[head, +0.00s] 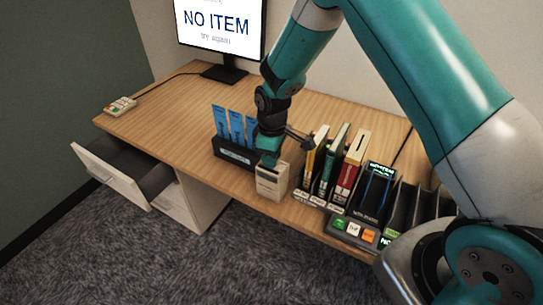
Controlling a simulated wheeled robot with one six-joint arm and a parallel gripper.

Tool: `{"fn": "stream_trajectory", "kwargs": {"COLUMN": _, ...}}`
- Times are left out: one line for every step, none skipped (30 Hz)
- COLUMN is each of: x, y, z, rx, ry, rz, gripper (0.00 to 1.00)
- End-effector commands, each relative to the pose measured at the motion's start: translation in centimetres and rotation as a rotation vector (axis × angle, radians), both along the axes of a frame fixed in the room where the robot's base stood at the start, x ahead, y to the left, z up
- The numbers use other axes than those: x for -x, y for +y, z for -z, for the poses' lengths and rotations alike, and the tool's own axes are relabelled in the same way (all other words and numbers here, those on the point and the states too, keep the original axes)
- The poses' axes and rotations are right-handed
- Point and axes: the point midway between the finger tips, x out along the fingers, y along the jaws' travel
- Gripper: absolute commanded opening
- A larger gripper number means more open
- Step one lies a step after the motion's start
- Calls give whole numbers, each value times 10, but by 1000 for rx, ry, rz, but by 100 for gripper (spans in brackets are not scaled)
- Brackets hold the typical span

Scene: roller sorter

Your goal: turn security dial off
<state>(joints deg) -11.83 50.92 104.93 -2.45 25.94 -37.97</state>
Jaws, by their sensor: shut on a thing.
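My gripper (269,160) points down at the front of the desk. It is shut on what appears to be the security dial, on top of a small beige box (271,184). The dial itself is hidden behind the jaws, so its setting cannot be read. The box stands upright at the desk's front edge.
A dark holder (234,155) with blue cards stands left of the box. Several upright books (348,170) and a dark device with coloured buttons (353,230) are to its right. A monitor (221,32) reads "NO ITEM". A drawer (110,174) is open. The desk's left part is mostly clear.

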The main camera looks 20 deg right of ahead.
Motion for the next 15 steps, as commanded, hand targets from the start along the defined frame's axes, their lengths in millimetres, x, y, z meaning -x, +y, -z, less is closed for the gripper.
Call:
{"fn": "stream_trajectory", "kwargs": {"x": -1, "y": 0, "z": -1, "rx": -1, "ry": -3, "rz": -1, "gripper": 4}}
{"fn": "stream_trajectory", "kwargs": {"x": -1, "y": 0, "z": -1, "rx": -1, "ry": -3, "rz": -1, "gripper": 4}}
{"fn": "stream_trajectory", "kwargs": {"x": -1, "y": 0, "z": -1, "rx": -1, "ry": -3, "rz": -1, "gripper": 4}}
{"fn": "stream_trajectory", "kwargs": {"x": -1, "y": 0, "z": -1, "rx": -1, "ry": -3, "rz": -1, "gripper": 4}}
{"fn": "stream_trajectory", "kwargs": {"x": -1, "y": 0, "z": -1, "rx": -1, "ry": -3, "rz": 0, "gripper": 4}}
{"fn": "stream_trajectory", "kwargs": {"x": -1, "y": 0, "z": -1, "rx": -1, "ry": -3, "rz": 0, "gripper": 4}}
{"fn": "stream_trajectory", "kwargs": {"x": -1, "y": 0, "z": -1, "rx": -1, "ry": -3, "rz": 0, "gripper": 4}}
{"fn": "stream_trajectory", "kwargs": {"x": -1, "y": 0, "z": -1, "rx": -1, "ry": -3, "rz": 0, "gripper": 35}}
{"fn": "stream_trajectory", "kwargs": {"x": -1, "y": 0, "z": -1, "rx": -1, "ry": -3, "rz": 0, "gripper": 44}}
{"fn": "stream_trajectory", "kwargs": {"x": -1, "y": 0, "z": -1, "rx": 0, "ry": -3, "rz": 0, "gripper": 51}}
{"fn": "stream_trajectory", "kwargs": {"x": -1, "y": 0, "z": -1, "rx": 0, "ry": -3, "rz": 0, "gripper": 54}}
{"fn": "stream_trajectory", "kwargs": {"x": -1, "y": 0, "z": -1, "rx": 0, "ry": -3, "rz": 0, "gripper": 54}}
{"fn": "stream_trajectory", "kwargs": {"x": -1, "y": 0, "z": -1, "rx": -1, "ry": -2, "rz": 1, "gripper": 54}}
{"fn": "stream_trajectory", "kwargs": {"x": -1, "y": 0, "z": -1, "rx": -1, "ry": -2, "rz": 1, "gripper": 54}}
{"fn": "stream_trajectory", "kwargs": {"x": -1, "y": 0, "z": -1, "rx": 0, "ry": -1, "rz": 1, "gripper": 54}}
